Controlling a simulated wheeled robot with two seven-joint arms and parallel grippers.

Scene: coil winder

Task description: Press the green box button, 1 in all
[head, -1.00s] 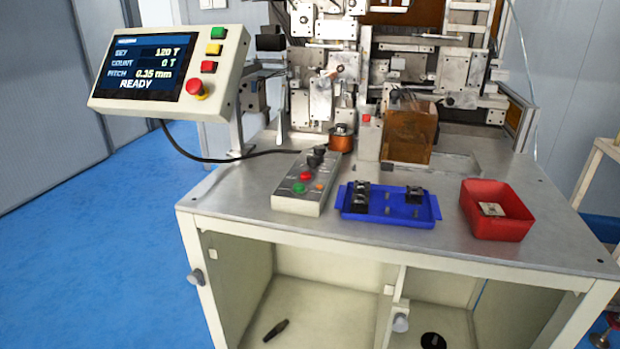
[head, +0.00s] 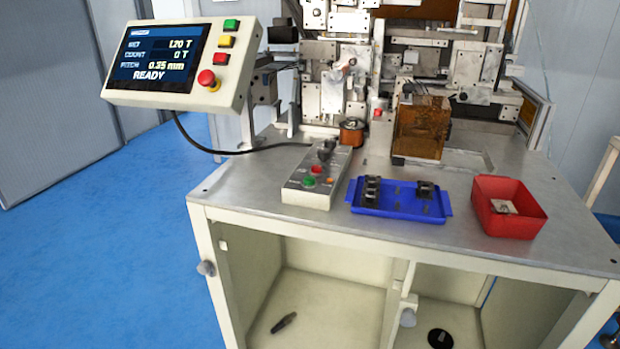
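The grey control box (head: 316,177) lies on the metal worktable, left of the blue tray. Its green button (head: 309,181) is near the front of its top face. A red button (head: 317,169) is just behind it, a small orange one (head: 330,181) to its right, and a dark knob stands at the back. A separate operator panel at upper left has its own green button (head: 231,25) at the top of its button column; its screen reads READY. Neither of my grippers shows in the head view.
A blue tray (head: 400,213) with several dark parts sits right of the box. A red bin (head: 515,226) holds a pale part. The winder machine fills the table's back. A black cable (head: 215,151) runs from the panel to the box. The worktable's front left (head: 245,190) is clear.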

